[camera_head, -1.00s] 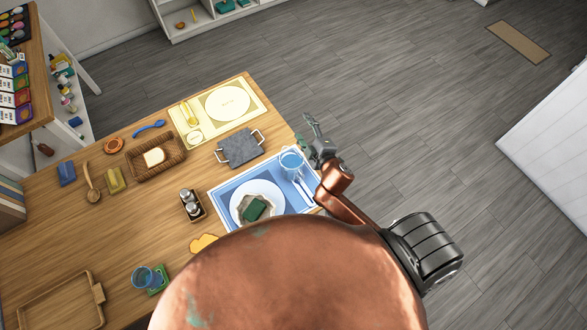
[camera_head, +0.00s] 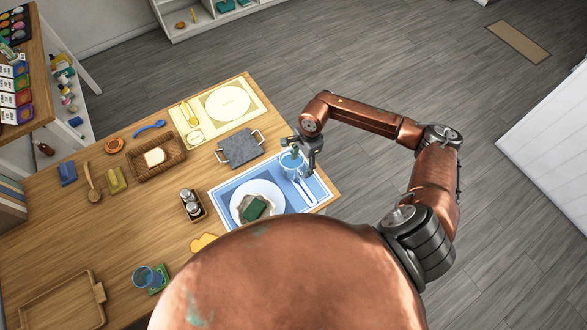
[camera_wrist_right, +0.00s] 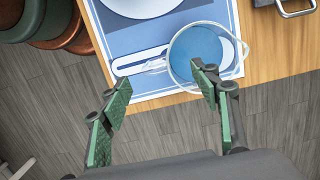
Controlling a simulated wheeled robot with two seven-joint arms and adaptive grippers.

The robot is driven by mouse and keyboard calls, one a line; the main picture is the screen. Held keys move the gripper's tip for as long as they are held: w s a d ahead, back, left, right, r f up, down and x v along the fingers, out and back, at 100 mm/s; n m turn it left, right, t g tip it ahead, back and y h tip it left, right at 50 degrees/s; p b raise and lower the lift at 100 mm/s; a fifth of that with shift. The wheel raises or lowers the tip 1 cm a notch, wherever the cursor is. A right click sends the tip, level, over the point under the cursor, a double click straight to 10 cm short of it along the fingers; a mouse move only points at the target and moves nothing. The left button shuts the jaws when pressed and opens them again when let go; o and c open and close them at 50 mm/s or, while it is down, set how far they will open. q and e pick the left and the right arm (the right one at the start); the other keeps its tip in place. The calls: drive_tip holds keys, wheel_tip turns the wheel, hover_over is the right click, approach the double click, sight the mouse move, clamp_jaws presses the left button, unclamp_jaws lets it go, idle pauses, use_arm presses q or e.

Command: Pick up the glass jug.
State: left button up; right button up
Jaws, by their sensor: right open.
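The glass jug (camera_head: 294,167), clear with a blue inside, stands upright at the back right corner of the blue place mat (camera_head: 228,188). It also shows in the right wrist view (camera_wrist_right: 192,48), seen from above. My right gripper (camera_head: 301,150) is at the jug and hides part of it. In the right wrist view my right gripper (camera_wrist_right: 160,78) is open and empty. One fingertip overlaps the jug's near rim; the other is left of the jug, over the mat's edge. I cannot tell whether the fingertip touches the glass. My left gripper is not in view.
A white plate (camera_head: 273,194) and white cutlery (camera_head: 304,190) lie on the mat beside the jug. A grey tray with handles (camera_head: 240,148) lies behind. A second blue glass (camera_head: 143,276) stands at the front left. The table edge is close to the jug; floor lies beyond.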

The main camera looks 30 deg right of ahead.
sight(301, 171)
drive_tip(key=shift+d+f, duration=0.2)
drive_tip(key=shift+f, duration=0.2)
drive_tip(key=f, duration=0.2)
drive_tip(key=f+p, duration=0.1)
drive_tip(key=f, duration=0.1)
drive_tip(key=a+f, duration=0.1)
drive_tip(key=f, duration=0.1)
drive_tip(key=shift+s+p, duration=0.35)
drive_tip(key=shift+p, duration=0.05)
drive_tip(key=shift+f, duration=0.4)
drive_tip(key=shift+c, duration=0.2)
clamp_jaws()
drive_tip(key=shift+w, duration=0.1)
